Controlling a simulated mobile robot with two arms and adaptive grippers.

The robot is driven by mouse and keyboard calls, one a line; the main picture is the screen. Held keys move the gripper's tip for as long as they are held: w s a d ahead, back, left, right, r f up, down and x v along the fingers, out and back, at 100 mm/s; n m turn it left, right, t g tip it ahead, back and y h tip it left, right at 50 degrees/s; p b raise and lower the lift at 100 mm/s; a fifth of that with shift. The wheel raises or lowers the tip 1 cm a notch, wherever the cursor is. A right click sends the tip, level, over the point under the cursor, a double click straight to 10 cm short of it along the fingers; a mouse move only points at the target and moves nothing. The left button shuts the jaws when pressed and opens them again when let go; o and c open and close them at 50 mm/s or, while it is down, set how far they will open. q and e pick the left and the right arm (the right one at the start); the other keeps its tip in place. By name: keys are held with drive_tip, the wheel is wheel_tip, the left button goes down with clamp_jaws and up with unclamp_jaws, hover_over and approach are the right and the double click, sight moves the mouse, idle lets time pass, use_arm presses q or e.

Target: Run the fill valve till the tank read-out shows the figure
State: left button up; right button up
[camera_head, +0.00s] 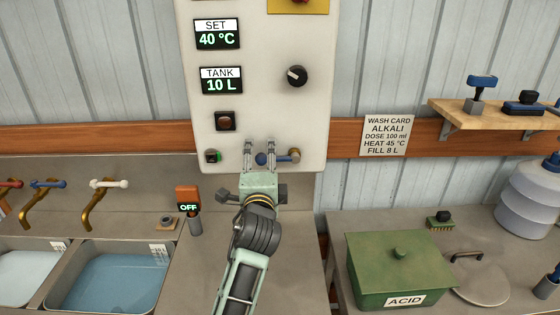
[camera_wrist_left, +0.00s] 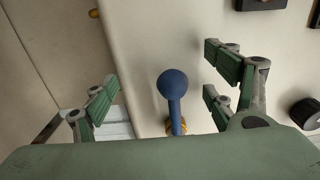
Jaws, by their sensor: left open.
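The fill valve is a blue ball-ended lever (camera_head: 261,159) on a brass fitting (camera_head: 295,155), low on the white control panel (camera_head: 258,112). The tank read-out (camera_head: 221,81) shows 10 L. My left gripper (camera_head: 259,148) is open at the panel's lower edge, its fingers either side of the blue ball. In the left wrist view the blue ball (camera_wrist_left: 173,84) stands between the spread fingers with visible gaps on both sides. The wash card (camera_head: 387,135) reads ALKALI, dose 100 ml, heat 45 °C, fill 8 L. My right gripper is out of view.
The set read-out (camera_head: 217,34) shows 40 °C, with a black knob (camera_head: 297,76) to its lower right. An orange device reading OFF (camera_head: 188,201) stands left of my arm. Sinks with taps (camera_head: 105,185) are at left; a green ACID box (camera_head: 400,268) is at right.

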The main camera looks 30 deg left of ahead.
use_arm(q)
drive_tip(key=shift+s+d, duration=0.3)
drive_tip(key=shift+s, duration=0.15)
drive_tip(key=p+v, duration=0.1)
drive_tip(key=v, duration=0.4)
drive_tip(key=shift+a, duration=0.1)
idle(0.4)
